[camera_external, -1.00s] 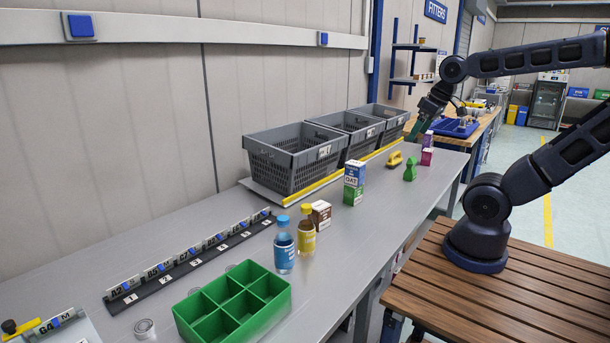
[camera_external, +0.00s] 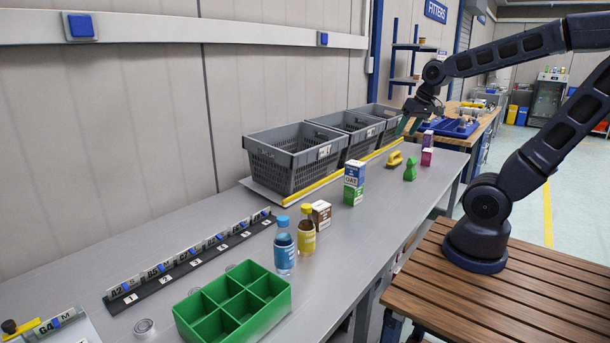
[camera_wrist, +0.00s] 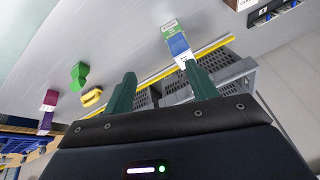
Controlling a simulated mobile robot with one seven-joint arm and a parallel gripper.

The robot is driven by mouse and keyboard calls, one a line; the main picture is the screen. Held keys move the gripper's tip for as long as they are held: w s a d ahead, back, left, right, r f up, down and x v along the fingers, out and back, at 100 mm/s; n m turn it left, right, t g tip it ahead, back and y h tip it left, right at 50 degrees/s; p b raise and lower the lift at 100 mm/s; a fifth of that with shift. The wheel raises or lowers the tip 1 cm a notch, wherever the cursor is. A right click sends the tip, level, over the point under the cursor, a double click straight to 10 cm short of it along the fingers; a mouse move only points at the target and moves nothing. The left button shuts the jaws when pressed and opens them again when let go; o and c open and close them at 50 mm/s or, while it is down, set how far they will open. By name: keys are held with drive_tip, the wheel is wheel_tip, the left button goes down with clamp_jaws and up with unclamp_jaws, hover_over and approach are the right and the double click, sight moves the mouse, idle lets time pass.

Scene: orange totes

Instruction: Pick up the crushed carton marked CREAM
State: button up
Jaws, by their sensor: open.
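I cannot read CREAM on any carton. A blue carton marked OAT (camera_external: 354,172) stands on a green carton (camera_external: 353,195) mid-bench; the stack also shows in the wrist view (camera_wrist: 175,42). A brown-and-white carton (camera_external: 321,213) stands nearer the camera, its label unclear. A purple carton (camera_external: 428,138) and a magenta carton (camera_external: 427,157) stand at the far end, also seen in the wrist view (camera_wrist: 47,112). Which one is crushed is too small to tell. My gripper (camera_external: 408,127) is open and empty above the bench near the far baskets; its green fingers show in the wrist view (camera_wrist: 160,75).
Grey baskets (camera_external: 290,178) line the wall behind a yellow strip. A yellow object (camera_external: 394,160) and a green figure (camera_external: 410,168) stand near the far cartons. Blue and yellow bottles (camera_external: 284,250) and a green divided tray (camera_external: 240,308) are nearer.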

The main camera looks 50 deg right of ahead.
drive_tip(key=w+d+f+m, duration=0.3)
drive_tip(key=w+d+m, duration=0.15)
drive_tip(key=d, duration=0.35)
drive_tip(key=m+g+h, duration=0.2)
drive_tip(key=m+h, duration=0.3)
drive_tip(key=m, duration=0.5)
approach(413, 159)
drive_tip(key=shift+d+x, duration=0.15)
drive_tip(key=shift+x, duration=1.3)
drive_tip(key=shift+d+x, duration=0.15)
drive_tip(key=shift+x, duration=1.3)
drive_tip(key=shift+w+d+f, duration=0.15)
drive_tip(key=shift+w+f, duration=0.05)
drive_tip(key=shift+f, duration=0.65)
drive_tip(key=shift+w+d+f, duration=0.2)
drive_tip(key=shift+f, duration=0.65)
drive_tip(key=shift+x, duration=1.05)
drive_tip(key=c, duration=1)
